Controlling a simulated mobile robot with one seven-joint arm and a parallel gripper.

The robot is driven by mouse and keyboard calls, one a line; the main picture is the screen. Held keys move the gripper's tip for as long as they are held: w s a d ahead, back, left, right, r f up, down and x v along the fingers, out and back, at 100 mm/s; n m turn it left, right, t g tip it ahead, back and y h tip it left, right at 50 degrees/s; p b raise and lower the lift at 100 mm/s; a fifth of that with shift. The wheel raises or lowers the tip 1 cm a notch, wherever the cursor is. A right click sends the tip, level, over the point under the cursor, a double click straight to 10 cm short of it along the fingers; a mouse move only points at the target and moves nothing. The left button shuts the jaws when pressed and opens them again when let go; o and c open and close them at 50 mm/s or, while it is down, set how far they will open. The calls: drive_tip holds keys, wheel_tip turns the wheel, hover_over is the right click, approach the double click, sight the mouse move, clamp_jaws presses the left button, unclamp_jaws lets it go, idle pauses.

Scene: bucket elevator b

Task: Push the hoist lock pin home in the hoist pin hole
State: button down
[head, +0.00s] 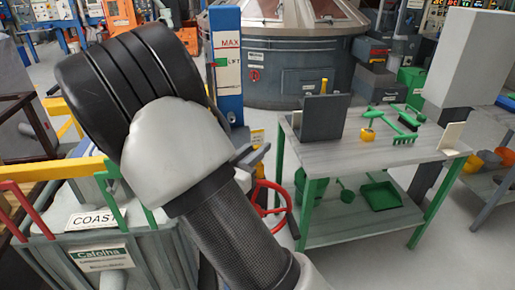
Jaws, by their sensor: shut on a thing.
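My own arm fills the left middle of the head view, and my gripper is not visible; it is probably hidden behind the arm. I cannot make out the hoist lock pin or the hoist pin hole. A blue post (228,98) with a MAX mark and a green LIFT pointer (223,62) stands behind the arm. A dark grey bracket-like part (251,156) shows at the arm's right edge beside the post's foot; I cannot tell what it belongs to. A red handwheel (286,207) is partly hidden by the arm.
A grey-topped bench (350,147) with green legs stands at the right. It carries a dark upright box (322,119), green tools (400,119) and a small yellow cup (368,135). A green-framed bin (145,262) with red and yellow rails stands at lower left. A grey column (465,55) rises behind the bench.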

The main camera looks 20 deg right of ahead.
drive_tip(key=shift+r+p, duration=0.6)
drive_tip(key=shift+r, duration=0.15)
drive_tip(key=shift+r+p, duration=2.2)
drive_tip(key=shift+r, duration=0.4)
drive_tip(key=shift+r+p, duration=1.45)
drive_tip(key=shift+r, duration=0.5)
